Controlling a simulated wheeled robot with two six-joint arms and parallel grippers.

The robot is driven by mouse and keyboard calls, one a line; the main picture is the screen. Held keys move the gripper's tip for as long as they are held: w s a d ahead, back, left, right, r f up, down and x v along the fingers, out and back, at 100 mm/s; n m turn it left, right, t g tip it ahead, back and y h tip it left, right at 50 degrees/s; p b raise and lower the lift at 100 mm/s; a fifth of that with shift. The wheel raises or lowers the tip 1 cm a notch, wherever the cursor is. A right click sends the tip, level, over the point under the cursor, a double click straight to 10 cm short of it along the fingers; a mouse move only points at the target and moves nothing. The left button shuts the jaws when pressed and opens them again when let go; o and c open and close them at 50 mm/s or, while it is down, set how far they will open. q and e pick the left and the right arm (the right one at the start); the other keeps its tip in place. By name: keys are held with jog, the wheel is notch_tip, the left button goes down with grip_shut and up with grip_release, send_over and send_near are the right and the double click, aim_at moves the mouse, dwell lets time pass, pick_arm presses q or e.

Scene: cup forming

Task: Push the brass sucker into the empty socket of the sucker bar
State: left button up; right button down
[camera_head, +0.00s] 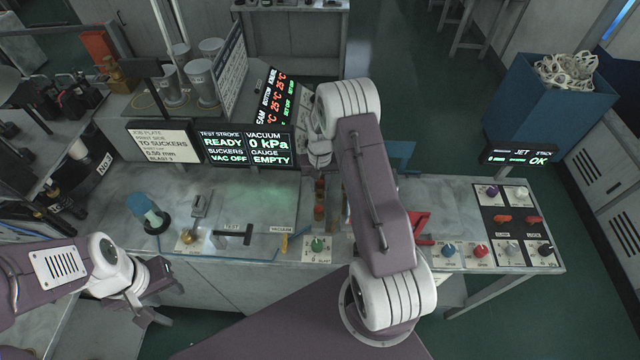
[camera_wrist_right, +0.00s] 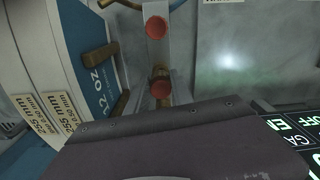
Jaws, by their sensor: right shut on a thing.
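My right gripper (camera_head: 318,158) is at the far end of the right arm, over the back of the bench. The wrist hides most of it, and its held piece cannot be made out. Just in front of it stands the sucker bar, with red-brown suckers (camera_head: 320,198) in a row. The right wrist view shows a grey upright bar (camera_wrist_right: 157,52) with a red round end (camera_wrist_right: 156,27) and another (camera_wrist_right: 160,88) lower, a brownish piece behind it. The empty socket cannot be made out. My left gripper (camera_head: 158,296) is open and empty at the front left, off the bench edge.
Display screens (camera_head: 246,148) stand behind. A red bracket (camera_head: 418,225) and knob panels (camera_head: 515,222) are to the right. My right forearm covers the bench middle.

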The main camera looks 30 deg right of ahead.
aim_at(320, 186)
jog(key=shift+f+b, duration=1.35)
jog(key=shift+f, duration=0.35)
dwell(0.4)
jog(key=c, duration=1)
grip_release()
jog(key=shift+r, duration=0.1)
jog(key=shift+c, duration=0.2)
jog(key=shift+w+r, duration=0.1)
jog(key=shift+r, duration=0.25)
notch_tip(320, 186, up, 8)
jog(key=b, duration=0.3)
jog(key=shift+r, duration=0.2)
